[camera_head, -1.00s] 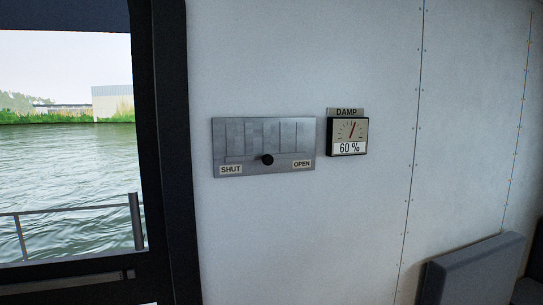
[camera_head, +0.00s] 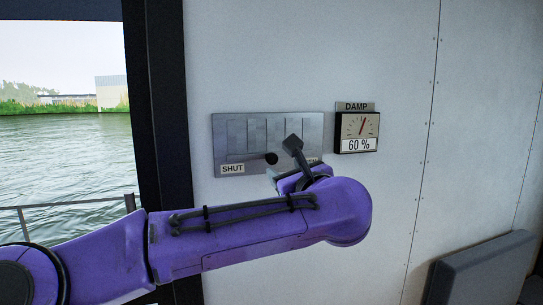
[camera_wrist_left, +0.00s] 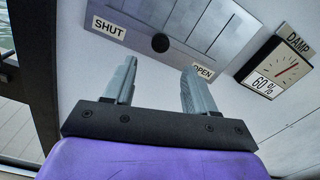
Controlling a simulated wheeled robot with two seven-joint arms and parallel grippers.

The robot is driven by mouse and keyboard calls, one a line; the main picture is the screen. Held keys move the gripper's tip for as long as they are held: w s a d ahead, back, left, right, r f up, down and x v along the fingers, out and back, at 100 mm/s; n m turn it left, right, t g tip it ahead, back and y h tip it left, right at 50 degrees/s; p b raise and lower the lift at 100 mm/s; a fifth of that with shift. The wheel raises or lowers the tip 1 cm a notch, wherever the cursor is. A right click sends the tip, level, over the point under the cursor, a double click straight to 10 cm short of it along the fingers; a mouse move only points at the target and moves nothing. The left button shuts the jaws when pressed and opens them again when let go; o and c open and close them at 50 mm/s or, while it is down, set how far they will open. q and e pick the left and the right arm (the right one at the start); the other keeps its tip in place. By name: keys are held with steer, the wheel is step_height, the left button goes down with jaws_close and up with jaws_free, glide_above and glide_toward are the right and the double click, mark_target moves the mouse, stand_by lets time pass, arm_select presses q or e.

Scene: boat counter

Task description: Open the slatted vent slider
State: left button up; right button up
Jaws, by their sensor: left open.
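The slatted vent plate (camera_head: 222,135) is grey metal, fixed flat on the white wall. Its round black knob (camera_head: 271,158) is about midway between the SHUT label (camera_head: 232,169) at left and the OPEN label at right, which my arm mostly covers in the head view. In the left wrist view, the knob (camera_wrist_left: 161,43) and the OPEN label (camera_wrist_left: 203,72) both show. My left gripper (camera_wrist_left: 160,72) is open and empty, its two fingers apart below the knob and not around it. In the head view, it (camera_head: 277,178) is at the plate's lower edge, partly hidden. My right gripper is not in view.
A damp gauge (camera_head: 357,132) reading 60 % hangs just right of the plate. A dark window frame (camera_head: 160,120) stands left of it, with water outside. A grey cushion (camera_head: 480,270) is at lower right. The wall below the gauge is bare.

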mark_target(273, 158)
arm_select(q)
steer(key=shift+n, duration=0.3)
steer(key=p+x, duration=0.1)
steer(key=x, duration=0.2)
steer(key=p+x, duration=0.2)
steer(key=x, duration=0.1)
steer(key=r+p+x, duration=0.1)
steer(key=p+x, duration=0.1)
steer(key=x, duration=0.1)
steer(key=shift+w+a, duration=0.1)
steer(key=shift+w, duration=0.15)
steer(key=shift+w+a+f+p, duration=0.15)
steer(key=shift+w+p, duration=0.25)
steer(key=shift+w, duration=0.1)
steer(key=shift+w+f, duration=0.1)
steer(key=shift+c, duration=0.3)
jaws_close()
steer(key=shift+a, duration=0.1)
